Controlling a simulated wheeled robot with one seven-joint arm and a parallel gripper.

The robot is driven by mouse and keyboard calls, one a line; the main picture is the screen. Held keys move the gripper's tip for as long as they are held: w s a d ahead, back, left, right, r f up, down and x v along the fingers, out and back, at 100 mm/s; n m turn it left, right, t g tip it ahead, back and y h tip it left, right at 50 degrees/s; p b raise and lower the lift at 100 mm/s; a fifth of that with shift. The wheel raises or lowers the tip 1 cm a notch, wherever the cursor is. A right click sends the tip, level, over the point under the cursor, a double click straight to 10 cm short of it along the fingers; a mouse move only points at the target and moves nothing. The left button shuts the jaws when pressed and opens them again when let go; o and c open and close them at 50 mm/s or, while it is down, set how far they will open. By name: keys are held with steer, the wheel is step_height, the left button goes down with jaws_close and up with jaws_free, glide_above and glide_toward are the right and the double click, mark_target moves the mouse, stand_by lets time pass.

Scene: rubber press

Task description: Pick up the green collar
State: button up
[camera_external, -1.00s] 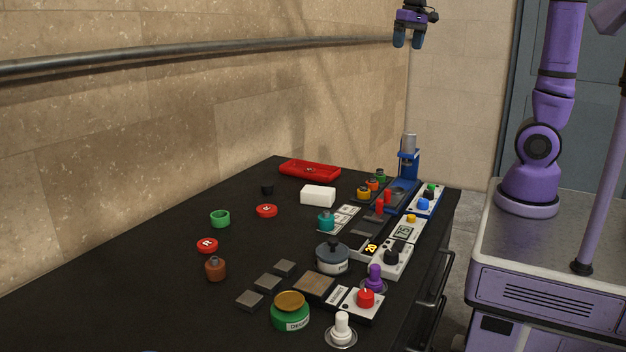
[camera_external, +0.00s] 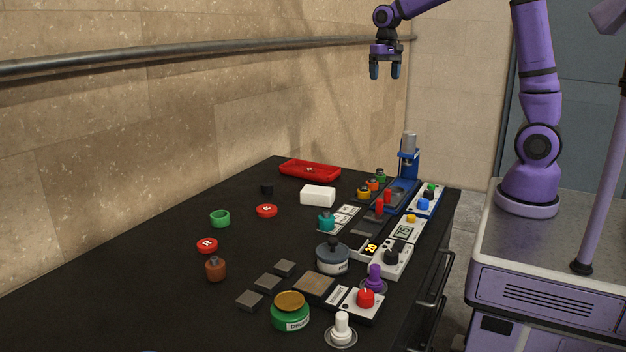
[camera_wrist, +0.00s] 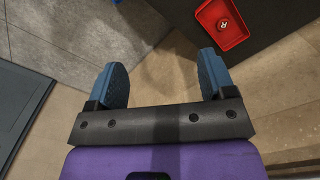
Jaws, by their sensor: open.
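The green collar (camera_external: 220,218), a short open ring, lies on the left part of the black table in the external view. It does not show in the wrist view. My gripper (camera_external: 384,72) is open and empty, pointing down, high above the far end of the table and well to the right of the collar.
A red disc (camera_external: 207,245) lies just below the collar, and another red disc (camera_external: 266,210) to its right. A red tray (camera_external: 310,170) lies at the back. A rail (camera_external: 200,57) runs along the wall.

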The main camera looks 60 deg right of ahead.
mark_target(380, 169)
step_height(380, 169, down, 30)
steer(key=shift+s+f, duration=0.15)
steer(key=shift+f, duration=2.55)
steer(key=c, duration=1.1)
